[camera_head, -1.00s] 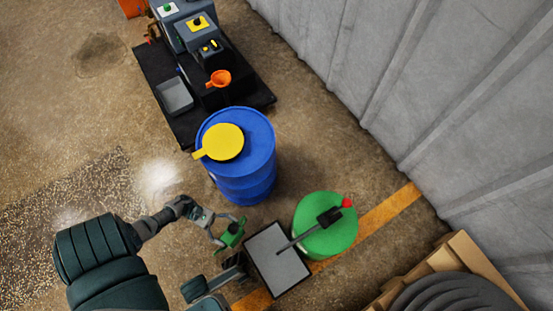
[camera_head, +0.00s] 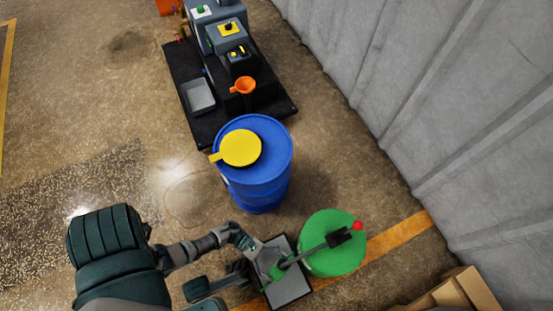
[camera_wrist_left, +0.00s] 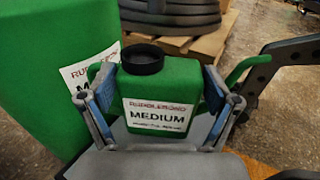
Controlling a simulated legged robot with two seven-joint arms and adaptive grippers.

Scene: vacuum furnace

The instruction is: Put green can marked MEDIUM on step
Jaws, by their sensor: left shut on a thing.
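The green can marked MEDIUM (camera_wrist_left: 158,95) is upright in the left wrist view, with a black cap and a white label facing me. In the head view the can (camera_head: 278,270) shows small and partly covered. My left gripper (camera_head: 270,262) is shut on it, with one blue-padded finger on each side in the left wrist view (camera_wrist_left: 160,92). The can is over the grey, dark-edged step (camera_head: 294,289). The step's grey top (camera_wrist_left: 165,160) also shows below the can; I cannot tell whether they touch. My right gripper is not in view.
A large green drum (camera_head: 330,258) stands right beside the step. A dark bar with a red knob (camera_head: 358,225) reaches across it. A blue drum (camera_head: 258,192) with a yellow lid (camera_head: 241,148) stands behind. A wooden pallet (camera_head: 465,292) is at lower right.

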